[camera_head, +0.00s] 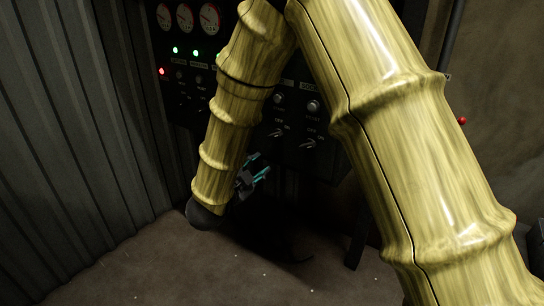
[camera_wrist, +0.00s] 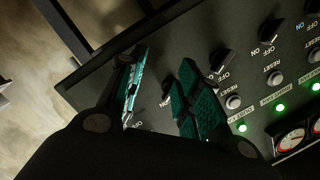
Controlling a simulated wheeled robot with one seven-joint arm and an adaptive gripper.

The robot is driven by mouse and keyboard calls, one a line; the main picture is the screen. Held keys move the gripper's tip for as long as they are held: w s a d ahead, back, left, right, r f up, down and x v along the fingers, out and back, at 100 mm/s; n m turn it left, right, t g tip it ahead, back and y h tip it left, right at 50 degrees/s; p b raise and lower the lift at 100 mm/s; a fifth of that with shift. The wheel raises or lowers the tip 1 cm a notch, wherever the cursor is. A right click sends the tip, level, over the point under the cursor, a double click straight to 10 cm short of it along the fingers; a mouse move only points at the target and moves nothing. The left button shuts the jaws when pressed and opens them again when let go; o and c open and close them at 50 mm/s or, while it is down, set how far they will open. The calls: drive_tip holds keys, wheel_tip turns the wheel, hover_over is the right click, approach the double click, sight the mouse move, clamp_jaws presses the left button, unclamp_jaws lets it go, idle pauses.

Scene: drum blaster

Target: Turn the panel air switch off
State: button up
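A dark control panel (camera_wrist: 110,72) carries a row of black OFF/ON switches, each with a round button marked RESET. One switch (camera_wrist: 221,60) shows clear of my fingers, with another (camera_wrist: 268,32) further along. Another dark knob (camera_wrist: 167,90) is partly hidden beside my right-hand finger. I cannot read which switch is the panel air one. In the head view two switch levers (camera_head: 275,132) (camera_head: 308,143) show between my arm links. My gripper (camera_head: 258,177) has teal finger pads and is open with a gap between them. In the wrist view its fingers (camera_wrist: 160,95) are over the panel, apart; contact cannot be told.
Green lights (camera_wrist: 280,107) and gauges (camera_wrist: 291,141) line the panel; more gauges (camera_head: 185,17) and a red light (camera_head: 162,71) show in the head view. A corrugated wall (camera_head: 75,140) is at the left. The floor (camera_head: 200,270) in front is mostly clear.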

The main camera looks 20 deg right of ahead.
sight(273, 137)
wheel_tip(273, 137, up, 6)
drive_tip(key=s+a+m+g+h+b, duration=0.1)
drive_tip(key=a+m+h+b, duration=0.15)
drive_tip(key=m, duration=0.25)
drive_tip(key=shift+h, duration=0.25)
drive_tip(key=x, duration=0.3)
drive_tip(key=b+x, duration=0.1)
drive_tip(key=x, duration=0.3)
drive_tip(key=b+x, duration=0.1)
drive_tip(key=x, duration=0.3)
drive_tip(key=shift+s+d+f, duration=0.25)
drive_tip(key=shift+d, duration=0.05)
clamp_jaws()
